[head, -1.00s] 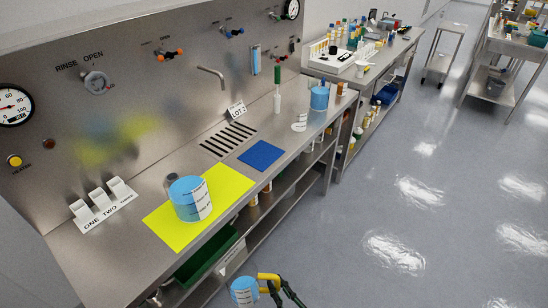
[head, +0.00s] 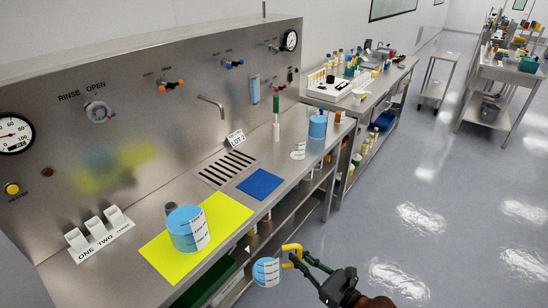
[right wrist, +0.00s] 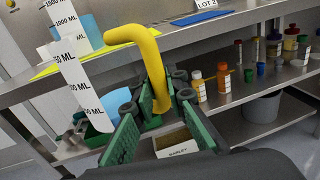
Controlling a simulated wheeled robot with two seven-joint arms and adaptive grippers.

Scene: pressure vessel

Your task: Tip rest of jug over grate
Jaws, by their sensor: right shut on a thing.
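The jug (head: 266,272) is see-through with blue liquid, a white printed scale and a yellow handle (head: 291,247). My right gripper (head: 295,258) is shut on that handle and holds the jug off the bench's front edge, over the floor side. In the right wrist view the green fingers (right wrist: 158,103) pinch the yellow handle (right wrist: 149,62), with the jug's scale (right wrist: 75,75) at left. The grate (head: 226,168) is a set of dark slots in the bench top, farther back, below the spout (head: 215,80). My left gripper is out of view.
Another blue-filled jug (head: 187,231) stands on a yellow mat (head: 160,255). A blue mat (head: 260,183) lies in front of the grate. A green-topped bottle (head: 276,122) and a blue container (head: 318,126) stand farther right. A lower shelf holds bottles.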

